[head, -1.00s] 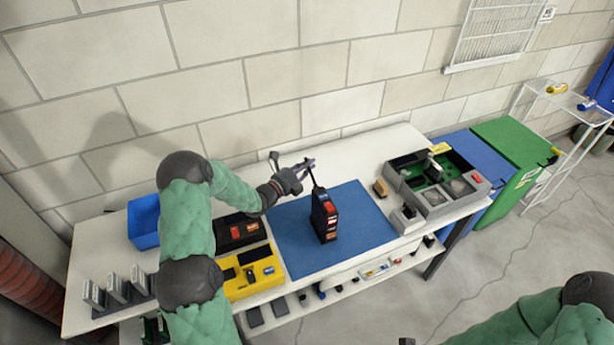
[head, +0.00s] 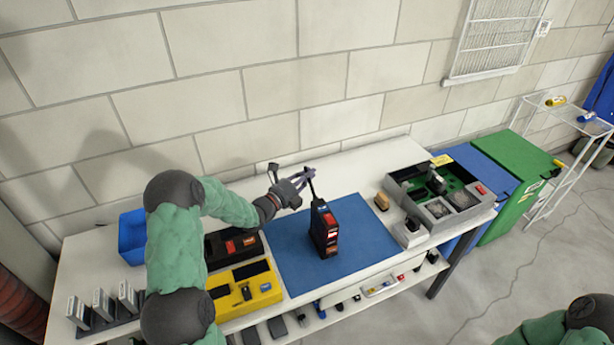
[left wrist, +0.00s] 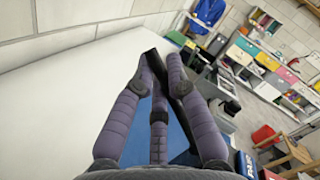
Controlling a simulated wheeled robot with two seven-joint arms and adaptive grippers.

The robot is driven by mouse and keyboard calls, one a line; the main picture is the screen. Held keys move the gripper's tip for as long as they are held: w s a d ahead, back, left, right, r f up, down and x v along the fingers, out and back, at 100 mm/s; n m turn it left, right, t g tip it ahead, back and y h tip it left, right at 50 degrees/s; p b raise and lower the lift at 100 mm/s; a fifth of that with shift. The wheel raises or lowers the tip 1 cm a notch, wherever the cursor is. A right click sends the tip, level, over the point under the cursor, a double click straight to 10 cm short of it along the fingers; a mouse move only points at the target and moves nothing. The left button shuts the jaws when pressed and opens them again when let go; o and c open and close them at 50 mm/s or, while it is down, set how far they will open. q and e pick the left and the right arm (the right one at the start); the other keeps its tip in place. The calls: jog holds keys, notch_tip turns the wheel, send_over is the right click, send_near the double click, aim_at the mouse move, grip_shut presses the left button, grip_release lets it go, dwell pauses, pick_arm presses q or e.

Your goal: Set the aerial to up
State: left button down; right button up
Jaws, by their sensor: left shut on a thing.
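A black handheld radio (head: 323,229) with red and orange parts stands upright on the blue mat (head: 365,235). Its thin black aerial (head: 312,190) rises from the top and leans slightly left in the head view. My left gripper (head: 309,175) reaches in from the left, above the radio, and its fingers are shut on the aerial near its upper part. In the left wrist view, the left gripper's purple fingers (left wrist: 164,66) close together over a dark shape, and most of the radio is hidden. My right gripper is out of view; only part of my right arm shows at bottom right.
A yellow case (head: 262,296) and a black case (head: 215,251) lie left of the mat. A blue bin (head: 131,243) stands at the far left. A grey divided tray (head: 462,212) and a small brown block (head: 381,201) sit to the right. The wall is close behind.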

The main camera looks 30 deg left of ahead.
pick_arm(q)
jog(key=c, duration=1.2)
grip_release()
jog(key=shift+s, duration=0.1)
jog(key=v, duration=1.2)
jog(key=shift+f, duration=0.1)
